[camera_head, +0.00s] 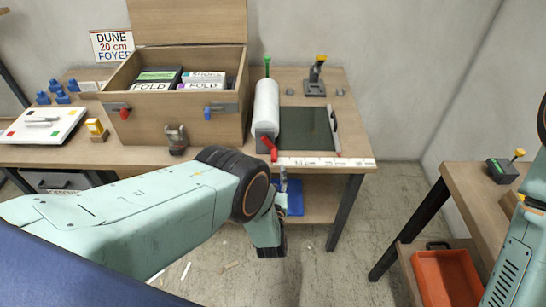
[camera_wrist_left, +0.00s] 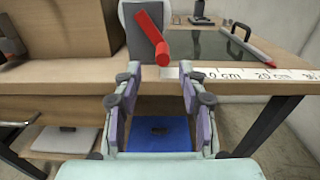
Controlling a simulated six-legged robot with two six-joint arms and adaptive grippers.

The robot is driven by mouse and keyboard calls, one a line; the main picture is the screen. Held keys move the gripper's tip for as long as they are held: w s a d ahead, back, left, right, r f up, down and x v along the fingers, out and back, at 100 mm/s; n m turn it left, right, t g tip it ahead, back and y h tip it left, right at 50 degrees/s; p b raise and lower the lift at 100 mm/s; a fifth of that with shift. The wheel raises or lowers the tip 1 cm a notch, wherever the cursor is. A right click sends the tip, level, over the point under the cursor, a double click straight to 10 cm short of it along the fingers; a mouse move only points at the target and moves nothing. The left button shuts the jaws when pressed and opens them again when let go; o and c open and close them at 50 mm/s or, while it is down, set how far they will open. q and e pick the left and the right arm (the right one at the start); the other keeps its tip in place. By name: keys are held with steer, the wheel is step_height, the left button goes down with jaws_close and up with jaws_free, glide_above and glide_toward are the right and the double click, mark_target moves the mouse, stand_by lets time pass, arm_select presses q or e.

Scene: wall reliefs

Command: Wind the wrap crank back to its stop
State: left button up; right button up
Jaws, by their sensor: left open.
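The wrap crank is a red handle (camera_head: 268,146) on the grey end block at the near end of a white wrap roll (camera_head: 267,104), by the bench's front edge. In the left wrist view the crank (camera_wrist_left: 152,32) tilts, its knob end low and pointing toward me. My left gripper (camera_head: 282,180) is just in front of the bench edge, below the crank. In the left wrist view its two fingers (camera_wrist_left: 160,74) are spread and empty, with the crank beyond and above them, apart from both. My right gripper is out of view; only part of that arm shows.
A dark cutting mat (camera_head: 306,128) with a handled bar lies right of the roll. A white ruler strip (camera_head: 325,162) runs along the front edge. A wooden box (camera_head: 172,110) stands left. A blue item (camera_wrist_left: 160,135) sits on the lower shelf. Another table (camera_head: 470,180) stands right.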

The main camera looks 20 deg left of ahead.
mark_target(274, 163)
arm_select(q)
steer(key=shift+w+a+f+b, duration=0.1)
steer(key=shift+w+b, duration=0.25)
steer(key=b+x, duration=0.3)
steer(key=x, duration=0.1)
steer(key=shift+w+f, duration=0.1)
steer(key=shift+w, duration=0.25)
steer(key=shift+w+a, duration=0.2)
steer(key=shift+w, duration=0.35)
steer(key=shift+w+d, duration=0.1)
steer(key=shift+w, duration=0.25)
steer(key=shift+s, duration=0.15)
steer(key=shift+c, duration=1.3)
steer(key=c, duration=0.5)
jaws_close()
